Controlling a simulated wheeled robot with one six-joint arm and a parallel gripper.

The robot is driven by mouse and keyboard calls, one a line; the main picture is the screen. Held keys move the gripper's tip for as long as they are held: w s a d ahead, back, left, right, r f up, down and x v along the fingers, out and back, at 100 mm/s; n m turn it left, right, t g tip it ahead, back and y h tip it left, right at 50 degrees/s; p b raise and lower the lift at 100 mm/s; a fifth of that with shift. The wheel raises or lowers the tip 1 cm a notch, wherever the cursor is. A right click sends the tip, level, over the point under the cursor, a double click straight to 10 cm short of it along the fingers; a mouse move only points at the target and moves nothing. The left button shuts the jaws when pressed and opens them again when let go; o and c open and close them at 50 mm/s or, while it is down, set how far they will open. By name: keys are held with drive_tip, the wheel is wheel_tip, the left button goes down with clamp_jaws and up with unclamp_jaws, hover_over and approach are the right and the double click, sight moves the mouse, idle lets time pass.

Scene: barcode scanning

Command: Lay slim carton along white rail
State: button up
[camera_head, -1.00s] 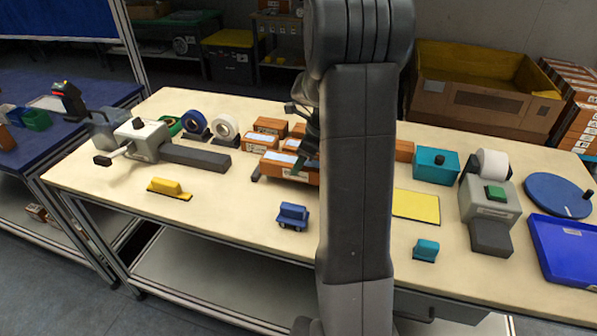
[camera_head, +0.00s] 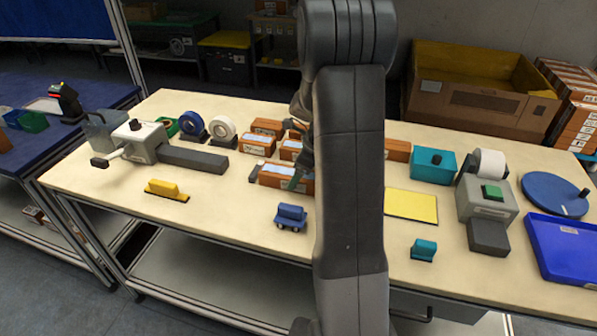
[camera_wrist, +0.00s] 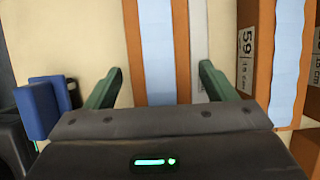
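The slim carton (camera_head: 270,180), orange-brown with a pale blue strip on top, lies on the table left of my arm. In the wrist view the slim carton (camera_wrist: 156,45) runs straight between the two green fingers of my gripper (camera_wrist: 160,72). The fingers are apart, with a visible gap on each side of the carton. The white rail (camera_wrist: 199,40) looks like a pale strip along the carton's right side, close beside it; I cannot tell whether they touch. In the head view my gripper (camera_head: 298,178) is at the carton, partly hidden by my arm.
More labelled cartons (camera_head: 258,144) stand just behind; one (camera_wrist: 247,50) is near the right finger. A blue block-shaped item (camera_head: 291,216) sits in front. A yellow pad (camera_head: 411,205) and teal box (camera_head: 433,166) are right of my arm. The front left table has free room.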

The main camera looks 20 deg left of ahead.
drive_tip(key=v, duration=1.2)
drive_tip(key=shift+r, duration=0.15)
